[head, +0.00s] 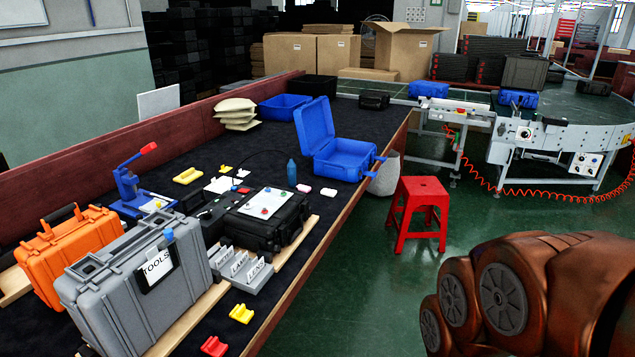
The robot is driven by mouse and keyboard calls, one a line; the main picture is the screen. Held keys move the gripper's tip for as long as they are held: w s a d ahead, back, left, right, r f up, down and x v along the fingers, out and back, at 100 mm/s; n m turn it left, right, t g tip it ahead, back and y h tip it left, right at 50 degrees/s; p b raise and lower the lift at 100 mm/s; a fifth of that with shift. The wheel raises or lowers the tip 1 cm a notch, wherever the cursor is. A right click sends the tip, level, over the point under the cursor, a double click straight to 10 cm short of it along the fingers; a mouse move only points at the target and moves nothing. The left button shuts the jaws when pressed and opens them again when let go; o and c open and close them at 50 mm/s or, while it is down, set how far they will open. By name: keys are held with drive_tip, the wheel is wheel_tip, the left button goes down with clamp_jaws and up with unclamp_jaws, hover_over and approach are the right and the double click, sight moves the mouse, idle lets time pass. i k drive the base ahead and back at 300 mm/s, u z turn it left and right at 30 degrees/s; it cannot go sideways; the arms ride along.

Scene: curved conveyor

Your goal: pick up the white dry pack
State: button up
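A small white pack (328,192) lies flat on the dark table mat, near the table's right edge and just in front of the open blue case (343,160). It looks like the white dry pack, but it is too small to read any marking. A small pinkish pack (303,188) lies just left of it. A stack of cream-coloured pillow-like bags (236,110) lies farther back by the table's rear board. My copper-coloured arm fills the lower right, off the table. My gripper is not in view.
A blue bottle (292,172) stands left of the packs. A black case (262,230), a grey tools case (150,290) and an orange case (70,247) stand nearer. A red stool (418,207) is on the floor beside the table. The conveyor (560,140) curves at the right.

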sight(327, 192)
drive_tip(key=z, duration=1.4)
drive_tip(key=i, duration=2.9)
drive_tip(key=u, duration=4.05)
